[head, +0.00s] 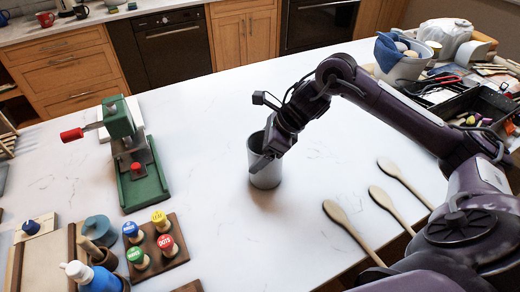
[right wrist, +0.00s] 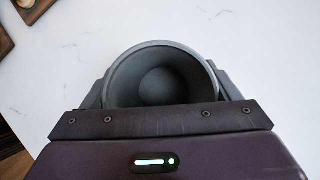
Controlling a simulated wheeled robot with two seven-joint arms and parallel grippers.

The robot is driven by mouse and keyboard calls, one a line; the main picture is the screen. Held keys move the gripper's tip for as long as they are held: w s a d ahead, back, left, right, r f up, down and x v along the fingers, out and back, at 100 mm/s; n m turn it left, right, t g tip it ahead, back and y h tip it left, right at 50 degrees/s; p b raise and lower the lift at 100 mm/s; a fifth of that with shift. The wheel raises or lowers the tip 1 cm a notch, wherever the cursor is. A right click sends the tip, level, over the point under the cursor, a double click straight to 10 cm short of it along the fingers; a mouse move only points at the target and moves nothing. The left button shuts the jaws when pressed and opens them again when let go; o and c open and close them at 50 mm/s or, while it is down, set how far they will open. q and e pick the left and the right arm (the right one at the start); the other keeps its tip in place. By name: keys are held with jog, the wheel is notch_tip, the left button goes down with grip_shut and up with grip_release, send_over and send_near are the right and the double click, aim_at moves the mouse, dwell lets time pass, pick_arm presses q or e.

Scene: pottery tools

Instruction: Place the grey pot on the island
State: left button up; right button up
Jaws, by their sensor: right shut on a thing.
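The grey pot (head: 264,171) is upright at the middle of the white island (head: 215,105). My right gripper (head: 266,158) reaches it from above and is shut on it. In the right wrist view, the pot (right wrist: 160,75) is seen from above, empty, with its round mouth between the two dark fingers of my right gripper (right wrist: 165,95). The pot's base looks to be on or very close to the island top; I cannot tell which. My left gripper is not in view.
A green press (head: 140,170) with a red handle stands left of the pot. A wooden block with coloured stamps (head: 160,250) is at the front left. Wooden spoons (head: 345,222) lie to the right. A tool tray (head: 465,105) is at the back right. The surface around the pot is clear.

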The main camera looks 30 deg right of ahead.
jog(key=shift+f, duration=0.15)
jog(key=o, duration=1.7)
jog(key=shift+d, duration=0.1)
jog(key=shift+s+d+r, duration=0.15)
jog(key=shift+d+r, duration=0.05)
jog(key=shift+r, duration=0.15)
jog(key=b+v, duration=0.1)
jog(key=v, duration=0.8)
jog(key=shift+s+d+r+b, duration=0.1)
jog(key=shift+r+b, duration=0.25)
jog(key=shift+s+d+r, duration=0.25)
jog(key=shift+r, duration=0.3)
